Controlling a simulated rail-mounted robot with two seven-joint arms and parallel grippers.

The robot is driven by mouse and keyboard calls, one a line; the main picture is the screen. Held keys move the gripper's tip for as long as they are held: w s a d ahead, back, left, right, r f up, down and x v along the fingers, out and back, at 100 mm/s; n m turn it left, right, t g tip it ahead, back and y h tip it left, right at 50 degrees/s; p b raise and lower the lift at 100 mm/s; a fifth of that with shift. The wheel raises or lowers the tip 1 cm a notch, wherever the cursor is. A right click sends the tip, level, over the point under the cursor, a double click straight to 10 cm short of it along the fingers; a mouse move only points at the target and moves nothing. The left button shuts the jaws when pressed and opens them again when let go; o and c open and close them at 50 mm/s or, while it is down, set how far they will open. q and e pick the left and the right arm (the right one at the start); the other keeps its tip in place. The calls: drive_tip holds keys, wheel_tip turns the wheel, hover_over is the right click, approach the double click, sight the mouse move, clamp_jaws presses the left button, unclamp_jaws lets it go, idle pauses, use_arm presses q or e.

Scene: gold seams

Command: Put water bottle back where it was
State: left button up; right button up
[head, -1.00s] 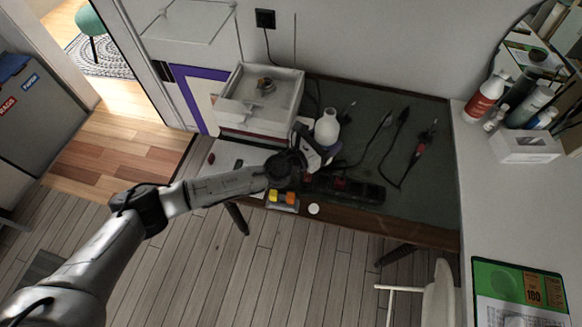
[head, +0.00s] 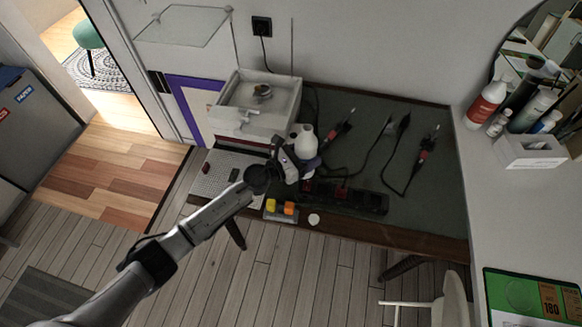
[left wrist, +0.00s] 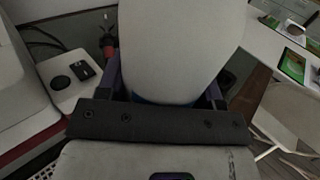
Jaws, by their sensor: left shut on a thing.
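The water bottle (head: 305,141) is white with a narrow neck and stands roughly upright in the head view, over the left part of the dark desk. My left gripper (head: 299,162) is shut on it from the left. In the left wrist view the white bottle (left wrist: 178,50) fills the middle between my fingers, with a blue band at its lower end. I cannot tell whether its base touches the desk. My right gripper is not in view.
A white box-like machine (head: 258,105) stands just left of the bottle. A black power strip (head: 345,197), cables and soldering tools (head: 424,150) lie on the desk (head: 370,115). Yellow and orange pieces (head: 280,206) sit at the front edge.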

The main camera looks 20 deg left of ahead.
use_arm(q)
drive_tip(key=shift+w+a+f+b, duration=0.2)
drive_tip(key=shift+a+f+b, duration=0.45)
drive_tip(key=shift+a+f, duration=0.4)
drive_tip(key=shift+w+a+f+b, duration=0.2)
drive_tip(key=shift+a+f+b, duration=0.5)
drive_tip(key=shift+f, duration=0.6)
drive_tip(key=shift+w+a+f+b, duration=0.2)
drive_tip(key=shift+a+f+b, duration=0.4)
drive_tip(key=shift+a+f, duration=0.45)
drive_tip(key=shift+d+f, duration=0.15)
drive_tip(key=shift+f, duration=0.05)
drive_tip(key=shift+f+b, duration=0.2)
drive_tip(key=shift+b, duration=0.1)
drive_tip(key=o, duration=1)
drive_tip(key=shift+o, duration=0.2)
